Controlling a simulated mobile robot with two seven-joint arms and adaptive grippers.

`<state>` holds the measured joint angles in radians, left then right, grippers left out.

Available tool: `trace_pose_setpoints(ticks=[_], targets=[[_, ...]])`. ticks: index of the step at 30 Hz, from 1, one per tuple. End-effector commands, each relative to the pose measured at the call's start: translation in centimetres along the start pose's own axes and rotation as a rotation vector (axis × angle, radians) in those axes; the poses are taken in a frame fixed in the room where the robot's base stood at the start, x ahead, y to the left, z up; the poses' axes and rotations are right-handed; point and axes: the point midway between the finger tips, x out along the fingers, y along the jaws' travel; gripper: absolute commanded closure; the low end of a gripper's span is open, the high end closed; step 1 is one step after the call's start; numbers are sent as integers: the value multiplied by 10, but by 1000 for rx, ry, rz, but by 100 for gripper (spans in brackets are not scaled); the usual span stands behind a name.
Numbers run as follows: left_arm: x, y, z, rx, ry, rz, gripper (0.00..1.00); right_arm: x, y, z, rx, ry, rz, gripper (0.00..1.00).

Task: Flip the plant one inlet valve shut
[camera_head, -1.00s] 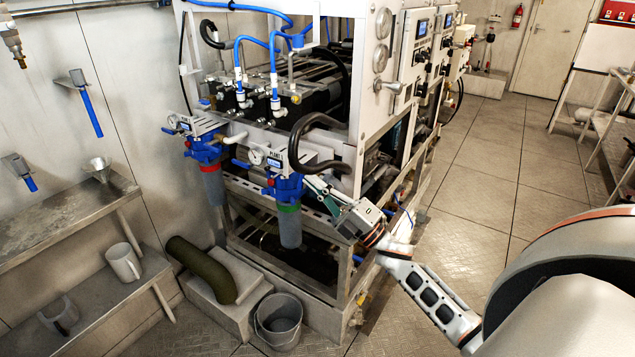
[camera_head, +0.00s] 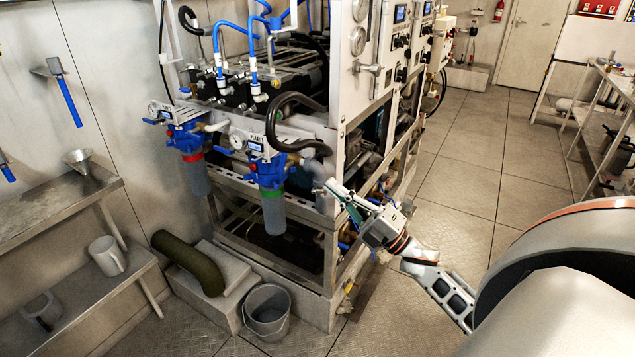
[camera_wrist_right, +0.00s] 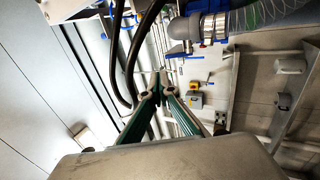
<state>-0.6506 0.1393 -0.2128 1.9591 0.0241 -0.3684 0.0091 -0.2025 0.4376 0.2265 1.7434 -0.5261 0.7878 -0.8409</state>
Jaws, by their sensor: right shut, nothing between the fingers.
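The plant one filter housing (camera_head: 273,210), with a blue head, green ring and a label reading PLANT 1, hangs on the front of the frame in the head view. A grey pipe elbow and valve fitting (camera_head: 317,172) sits at its right. In the wrist view a silver pipe fitting (camera_wrist_right: 186,30) with blue parts lies beyond the fingers; the inlet valve's handle position cannot be told. My right gripper (camera_head: 332,184) is shut and empty, just right of the fitting; its fingertips (camera_wrist_right: 161,80) meet in the wrist view. No contact is clear. My left gripper is out of view.
A second filter housing with a red ring (camera_head: 197,175) hangs to the left. Black hoses (camera_head: 290,103) curve above the fitting. A grey bucket (camera_head: 267,308) and an olive cylinder (camera_head: 188,262) are below. The floor at right (camera_head: 465,190) is clear.

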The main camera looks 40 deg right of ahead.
Motion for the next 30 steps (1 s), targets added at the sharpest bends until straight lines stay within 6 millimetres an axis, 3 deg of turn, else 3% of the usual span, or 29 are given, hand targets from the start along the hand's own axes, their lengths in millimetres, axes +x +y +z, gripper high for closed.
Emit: trace_pose_setpoints(ticks=[7, 25, 28, 30], targets=[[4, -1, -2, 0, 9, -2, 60, -23, 5, 0, 1, 1, 0, 100], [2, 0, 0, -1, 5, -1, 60, -24, 6, 0, 0, 0, 1, 100], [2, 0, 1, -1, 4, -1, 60, -26, -1, -3, 24, -13, -12, 100], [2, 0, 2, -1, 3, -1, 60, -32, -17, -8, 82, -46, -44, 100]])
